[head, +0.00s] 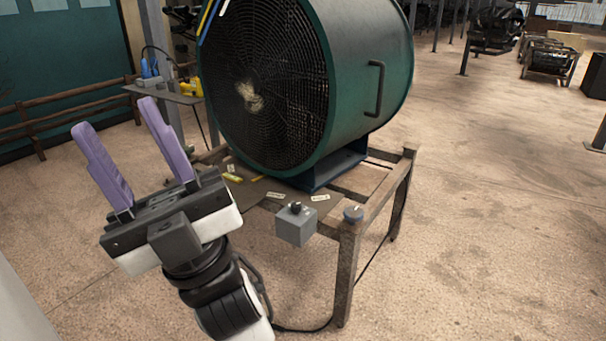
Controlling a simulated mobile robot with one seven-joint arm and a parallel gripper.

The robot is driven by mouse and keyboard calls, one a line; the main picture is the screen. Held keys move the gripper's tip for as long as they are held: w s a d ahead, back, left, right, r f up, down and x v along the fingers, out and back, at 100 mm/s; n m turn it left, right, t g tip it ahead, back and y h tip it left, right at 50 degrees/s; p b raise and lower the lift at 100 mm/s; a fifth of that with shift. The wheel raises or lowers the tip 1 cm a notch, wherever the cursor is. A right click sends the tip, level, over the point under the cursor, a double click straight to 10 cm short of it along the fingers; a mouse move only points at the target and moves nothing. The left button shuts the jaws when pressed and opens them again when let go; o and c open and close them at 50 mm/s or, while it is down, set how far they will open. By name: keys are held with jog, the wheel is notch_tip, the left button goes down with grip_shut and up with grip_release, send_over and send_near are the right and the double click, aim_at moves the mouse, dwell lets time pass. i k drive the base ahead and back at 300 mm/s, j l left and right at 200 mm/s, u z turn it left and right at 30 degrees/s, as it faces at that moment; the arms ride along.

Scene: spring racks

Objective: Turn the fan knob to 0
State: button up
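The fan (360,70) is a large green drum with a round mesh grille facing left, standing on a stand (348,270). A small grey control box (296,228) is fixed at the stand's front edge. The dark fan knob (295,208) sits on top of that box; its setting is too small to read. My gripper (118,116) is at the left with two purple fingers wide apart and nothing between them. It is to the left of the knob and apart from it.
Small labels (320,198) lie on the stand top. A small table (165,95) with blue and yellow items stands behind my gripper.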

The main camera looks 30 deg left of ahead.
aim_at(295, 206)
jog(key=i+j+u, duration=0.2)
jog(key=j, duration=0.25)
jog(key=i+j+u, duration=0.2)
jog(key=j, duration=0.2)
jog(key=i+j+u, duration=0.2)
jog(key=j, duration=0.2)
